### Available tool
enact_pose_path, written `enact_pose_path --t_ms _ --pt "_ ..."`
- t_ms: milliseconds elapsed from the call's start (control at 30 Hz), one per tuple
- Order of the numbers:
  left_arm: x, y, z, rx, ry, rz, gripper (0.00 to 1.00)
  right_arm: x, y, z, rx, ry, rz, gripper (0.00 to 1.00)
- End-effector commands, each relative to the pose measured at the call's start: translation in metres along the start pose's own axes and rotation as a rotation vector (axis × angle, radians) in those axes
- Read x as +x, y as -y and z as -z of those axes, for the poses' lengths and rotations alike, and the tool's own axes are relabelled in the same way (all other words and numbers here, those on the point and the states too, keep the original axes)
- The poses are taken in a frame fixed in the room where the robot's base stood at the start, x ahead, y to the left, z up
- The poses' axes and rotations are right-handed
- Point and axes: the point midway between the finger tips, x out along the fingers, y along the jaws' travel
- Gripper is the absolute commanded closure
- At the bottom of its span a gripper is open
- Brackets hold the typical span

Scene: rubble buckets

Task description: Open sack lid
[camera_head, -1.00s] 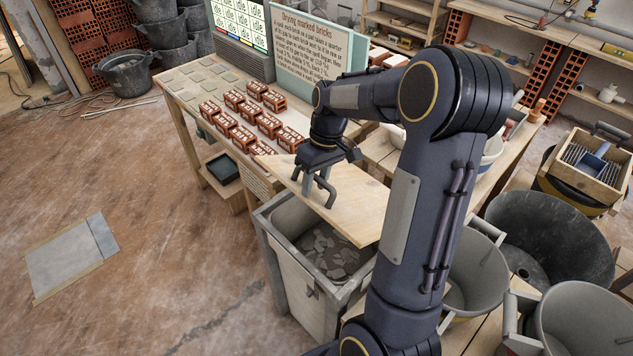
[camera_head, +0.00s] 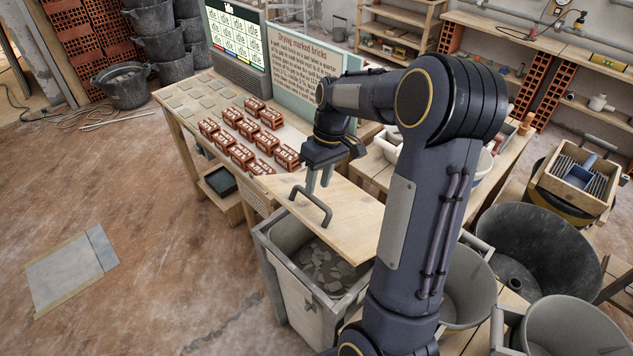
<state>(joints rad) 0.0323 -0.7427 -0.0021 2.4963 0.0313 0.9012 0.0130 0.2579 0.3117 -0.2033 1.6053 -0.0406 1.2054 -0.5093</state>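The sack lid (camera_head: 345,215) is a light wooden board with a dark bar handle (camera_head: 312,206). It covers the back part of a grey rubble sack (camera_head: 268,240) in a bin-like frame. The front part of the opening is uncovered and grey rubble (camera_head: 325,268) shows inside. I cannot tell whether the lid lies flat or is slightly tilted. My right gripper (camera_head: 318,190) points down just above and behind the handle, its two fingers apart with nothing visible between them. My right arm hides the lid's right end. My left gripper is not in view.
A table with several red bricks (camera_head: 241,156) and a sign (camera_head: 300,60) stands behind the sack. Grey buckets (camera_head: 540,250) stand at the right. A wooden crate (camera_head: 570,180) is farther right. The floor at left is clear around a flat grey mat (camera_head: 70,270).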

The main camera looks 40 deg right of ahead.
Motion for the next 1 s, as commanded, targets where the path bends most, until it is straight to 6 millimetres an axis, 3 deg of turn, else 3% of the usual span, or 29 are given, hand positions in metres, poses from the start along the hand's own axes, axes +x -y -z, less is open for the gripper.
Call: enact_pose_path --t_ms 300,767,867,1000 --pt "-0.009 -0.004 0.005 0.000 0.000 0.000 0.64 -0.022 -0.002 0.000 0.000 -0.001 -0.001 0.64" --pt "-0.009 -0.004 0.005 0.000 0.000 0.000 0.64 -0.023 -0.002 0.000 0.000 -0.001 0.000 0.64" --pt "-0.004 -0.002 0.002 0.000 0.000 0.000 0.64 -0.020 -0.001 0.001 -0.039 0.001 -0.004 0.77" --pt "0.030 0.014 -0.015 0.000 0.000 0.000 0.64 -0.009 0.012 0.003 -0.384 0.026 -0.050 0.95"
